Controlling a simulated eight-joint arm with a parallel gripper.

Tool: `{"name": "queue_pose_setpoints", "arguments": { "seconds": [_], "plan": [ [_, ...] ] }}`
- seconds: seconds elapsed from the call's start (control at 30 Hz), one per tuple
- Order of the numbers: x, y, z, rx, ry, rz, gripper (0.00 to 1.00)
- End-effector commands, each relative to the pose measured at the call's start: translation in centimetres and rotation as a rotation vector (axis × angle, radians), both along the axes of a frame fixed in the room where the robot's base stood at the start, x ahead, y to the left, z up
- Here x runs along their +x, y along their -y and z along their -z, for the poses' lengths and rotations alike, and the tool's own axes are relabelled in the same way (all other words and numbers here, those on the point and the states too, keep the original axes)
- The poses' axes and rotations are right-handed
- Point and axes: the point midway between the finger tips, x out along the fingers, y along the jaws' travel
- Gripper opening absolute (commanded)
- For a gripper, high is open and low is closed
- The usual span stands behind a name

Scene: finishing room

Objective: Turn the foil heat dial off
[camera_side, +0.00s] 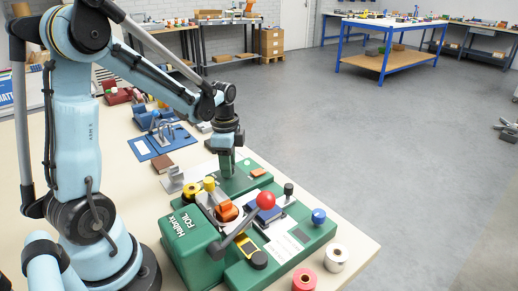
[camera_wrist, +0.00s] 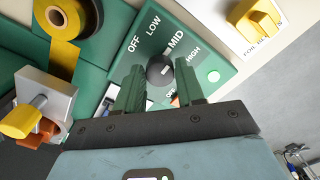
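The foil heat dial is a black round knob (camera_wrist: 159,68) on a green panel (camera_wrist: 213,58) marked OFF, LOW, MID and HIGH in the wrist view. A small light mark shows on its right part; I cannot tell for sure which setting it points at. My gripper (camera_wrist: 161,78) is open, with one green finger on each side of the dial's near edge. I cannot tell if either finger touches it. In the side view my gripper (camera_side: 227,171) points down over the back of the green foil machine (camera_side: 190,245) and the dial is not discernible there.
A lever with a red ball (camera_side: 265,201) rises from the machine. Red (camera_side: 304,280) and white rolls (camera_side: 336,257) stand near the table's front edge.

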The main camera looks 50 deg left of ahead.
Motion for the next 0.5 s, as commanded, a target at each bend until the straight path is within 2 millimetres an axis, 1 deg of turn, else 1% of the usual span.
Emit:
{"name": "queue_pose_setpoints", "arguments": {
  "seconds": [0.03, 0.2, 0.5],
  "plan": [
    [0.0, 0.0, -0.01, 0.0, 0.0, 0.0, 0.3],
    [0.0, 0.0, -0.02, 0.0, 0.0, 0.0, 0.04],
    [0.0, 0.0, -0.03, 0.0, 0.0, -0.035, 0.03]
  ]
}}
